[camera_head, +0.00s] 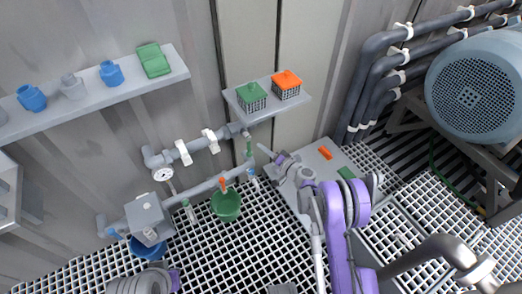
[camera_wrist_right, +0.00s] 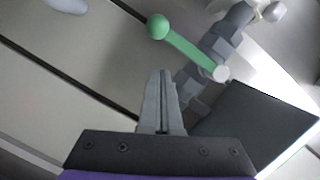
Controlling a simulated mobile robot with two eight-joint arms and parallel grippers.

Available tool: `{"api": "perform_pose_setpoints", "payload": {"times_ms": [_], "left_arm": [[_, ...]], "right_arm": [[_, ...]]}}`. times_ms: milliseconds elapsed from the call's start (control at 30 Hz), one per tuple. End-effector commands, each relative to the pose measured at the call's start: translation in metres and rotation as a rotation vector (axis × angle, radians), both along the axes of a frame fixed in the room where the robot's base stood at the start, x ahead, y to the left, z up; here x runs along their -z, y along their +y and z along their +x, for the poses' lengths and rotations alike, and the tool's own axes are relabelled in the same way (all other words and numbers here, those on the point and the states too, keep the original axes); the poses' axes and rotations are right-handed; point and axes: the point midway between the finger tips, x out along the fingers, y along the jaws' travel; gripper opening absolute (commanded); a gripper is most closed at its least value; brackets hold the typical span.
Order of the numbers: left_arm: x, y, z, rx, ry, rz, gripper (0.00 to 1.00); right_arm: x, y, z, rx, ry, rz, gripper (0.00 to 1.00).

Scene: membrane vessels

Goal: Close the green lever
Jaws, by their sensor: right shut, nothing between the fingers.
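The green lever (camera_wrist_right: 185,47) shows in the right wrist view as a green arm with a round ball end at upper left, joined to a grey pipe fitting at its right end. In the head view the green lever (camera_head: 249,149) is small, on the pipework below the small shelf. My right gripper (camera_wrist_right: 163,76) has its fingers together and empty, below the lever in the wrist view with a visible gap to it. In the head view the right gripper (camera_head: 264,149) is just right of the lever.
An orange lever (camera_head: 223,184) sits on the lower pipe, above a green bucket (camera_head: 226,206). A small shelf (camera_head: 296,105) with green and orange baskets hangs just above. A pressure gauge (camera_head: 163,174) is at left. A large motor (camera_head: 480,85) stands at right.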

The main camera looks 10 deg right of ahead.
Motion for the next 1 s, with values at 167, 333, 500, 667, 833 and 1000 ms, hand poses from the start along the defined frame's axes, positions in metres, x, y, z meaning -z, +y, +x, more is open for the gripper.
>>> {"api": "perform_pose_setpoints", "payload": {"times_ms": [167, 333, 500, 667, 833, 1000], "left_arm": [[-0.004, 0.0, -0.001, 0.0, 0.0, 0.0, 0.0], [-0.01, 0.0, -0.002, 0.0, -0.001, 0.0, 0.0], [-0.013, 0.0, -0.002, 0.0, -0.001, 0.0, 0.0], [-0.014, 0.0, -0.003, 0.0, -0.002, 0.0, 0.0], [-0.014, 0.0, -0.002, 0.0, -0.002, 0.0, 0.0], [-0.014, 0.0, -0.002, 0.0, -0.002, 0.0, 0.0]], "right_arm": [[-0.002, -0.023, -0.021, 0.001, 0.0, 0.0, 0.0], [-0.001, -0.044, -0.052, 0.0, 0.0, -0.001, 0.0], [-0.001, -0.058, -0.072, -0.001, 0.0, -0.001, 0.0], [0.0, -0.062, -0.08, -0.001, 0.0, -0.001, 0.0], [0.0, -0.063, -0.081, -0.002, 0.0, -0.001, 0.0], [-0.01, -0.056, -0.081, -0.019, 0.018, -0.021, 0.0]]}}
